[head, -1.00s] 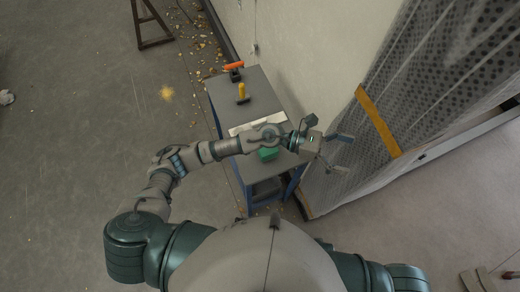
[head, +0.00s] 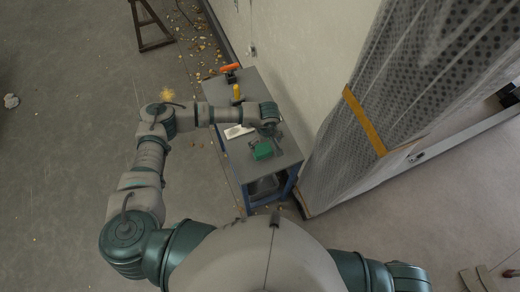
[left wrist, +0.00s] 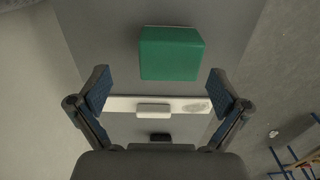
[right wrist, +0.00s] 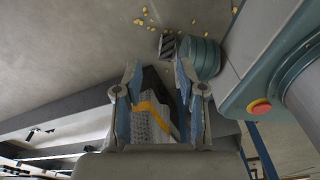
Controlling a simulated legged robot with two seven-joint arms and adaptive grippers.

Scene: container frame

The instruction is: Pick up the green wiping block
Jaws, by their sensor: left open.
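The green wiping block (head: 262,150) lies on the grey top of a small table. My left gripper (head: 270,138) is above the tabletop beside the block, pointing down and partly hidden by my arm. In the left wrist view the left gripper (left wrist: 158,88) is open and empty, its fingers spread wide. There the green block (left wrist: 170,53) is ahead of the fingertips, at the top centre, not between them. My right gripper (right wrist: 157,75) shows only in the right wrist view, its fingers apart with nothing seen held between them.
The grey table (head: 288,155) also holds a white strip (head: 238,131), a yellow-handled tool (head: 237,92) and an orange item (head: 229,68). In the left wrist view a small white block (left wrist: 153,111) lies on the strip. A plastic-wrapped panel (head: 335,160) stands close on the right.

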